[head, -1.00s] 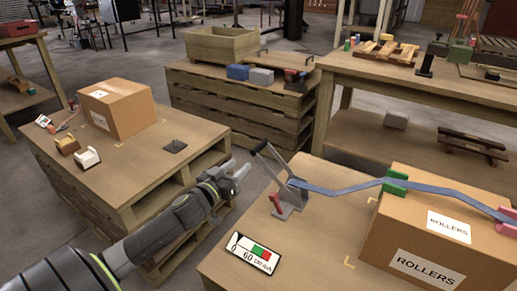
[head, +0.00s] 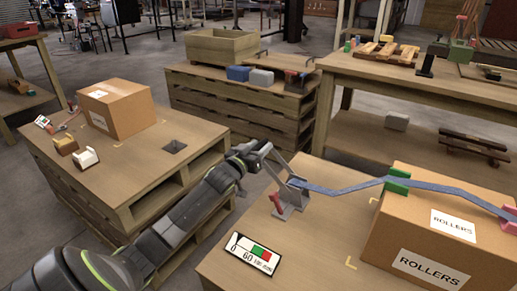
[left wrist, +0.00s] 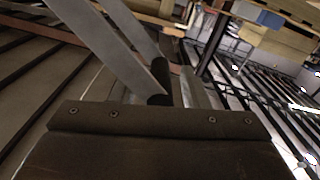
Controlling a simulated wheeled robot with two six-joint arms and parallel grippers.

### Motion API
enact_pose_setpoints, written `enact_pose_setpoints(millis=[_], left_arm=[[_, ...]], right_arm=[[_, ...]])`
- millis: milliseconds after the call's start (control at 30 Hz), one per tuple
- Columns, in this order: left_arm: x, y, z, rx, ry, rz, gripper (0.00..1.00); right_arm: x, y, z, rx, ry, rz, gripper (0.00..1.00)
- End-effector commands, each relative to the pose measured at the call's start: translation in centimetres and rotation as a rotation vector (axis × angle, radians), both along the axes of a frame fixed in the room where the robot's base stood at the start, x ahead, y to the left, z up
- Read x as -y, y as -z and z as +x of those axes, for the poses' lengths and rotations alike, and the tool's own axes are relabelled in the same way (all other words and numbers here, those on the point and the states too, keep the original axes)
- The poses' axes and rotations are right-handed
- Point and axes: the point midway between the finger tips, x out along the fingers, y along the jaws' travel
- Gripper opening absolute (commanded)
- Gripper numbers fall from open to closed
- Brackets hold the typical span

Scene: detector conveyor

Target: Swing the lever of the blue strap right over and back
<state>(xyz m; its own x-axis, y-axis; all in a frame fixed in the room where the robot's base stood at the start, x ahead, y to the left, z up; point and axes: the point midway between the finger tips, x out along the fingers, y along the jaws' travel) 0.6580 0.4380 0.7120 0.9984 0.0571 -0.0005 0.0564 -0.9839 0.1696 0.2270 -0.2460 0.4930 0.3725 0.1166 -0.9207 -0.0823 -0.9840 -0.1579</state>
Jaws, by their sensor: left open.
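The blue strap (head: 340,190) runs from a grey ratchet (head: 290,197) on the right bench, over a green corner piece (head: 397,180), across the cardboard box (head: 412,228). The ratchet's grey lever (head: 279,164) tilts up and left from its base. My left gripper (head: 259,151) is at the lever's upper end, open. In the left wrist view, two grey lever plates (left wrist: 97,38) come in from the top left, and a dark handle (left wrist: 160,82) lies close in front of the gripper's palm. I cannot tell whether the fingers touch it. My right gripper is not in view.
A red handle (head: 276,203) stands beside the ratchet. A gauge card reading 60 (head: 252,253) lies on the bench in front of it. A pink corner piece (head: 507,219) sits at the box's far right. To the left, a pallet table (head: 120,180) bears another box (head: 117,108).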

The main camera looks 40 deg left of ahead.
Motion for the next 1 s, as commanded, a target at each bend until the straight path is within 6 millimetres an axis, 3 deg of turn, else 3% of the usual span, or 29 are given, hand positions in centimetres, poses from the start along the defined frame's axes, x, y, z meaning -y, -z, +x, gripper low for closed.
enact_pose_setpoints(millis=[167, 467, 1000], left_arm=[[0.01, -0.02, -0.01, 0.000, 0.000, 0.000, 0.39], [0.00, -0.02, -0.03, 0.000, 0.000, 0.000, 0.00], [0.07, -0.10, -0.05, -0.001, 0.000, 0.009, 0.00]], right_arm=[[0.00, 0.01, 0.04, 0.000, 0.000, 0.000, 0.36], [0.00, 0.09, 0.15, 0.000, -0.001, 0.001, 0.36], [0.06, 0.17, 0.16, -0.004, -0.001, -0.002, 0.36]])
